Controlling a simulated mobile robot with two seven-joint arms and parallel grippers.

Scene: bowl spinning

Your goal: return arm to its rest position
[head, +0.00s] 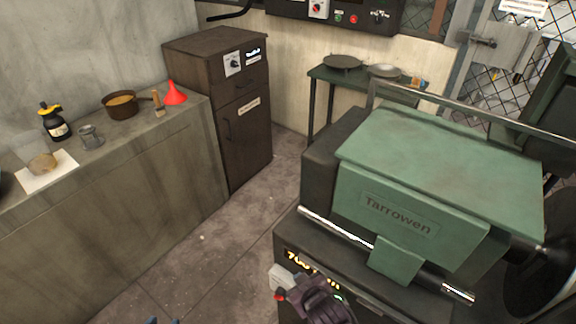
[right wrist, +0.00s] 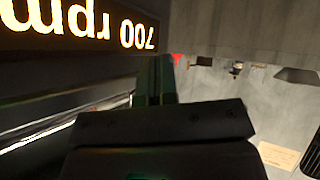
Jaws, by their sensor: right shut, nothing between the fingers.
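My right gripper (right wrist: 155,78) is shut and empty in the right wrist view, its fingers side by side. In the head view the dark end of my right arm (head: 320,300) is at the bottom, just in front of the green spinning machine (head: 435,170) marked Tarrowen. It partly covers the machine's lit display (head: 299,261). In the right wrist view the display (right wrist: 75,22) appears upside down and reads 700 rpm. Two small bluish tips at the bottom edge of the head view may be my left gripper (head: 162,321); their state is unclear.
A long counter (head: 130,210) on the left carries a black bottle (head: 53,123), a brown pot (head: 121,105), a metal mug (head: 90,137) and a red funnel (head: 173,93). A dark cabinet (head: 235,110) and a small green table (head: 320,74) stand behind. The floor (head: 225,245) between is clear.

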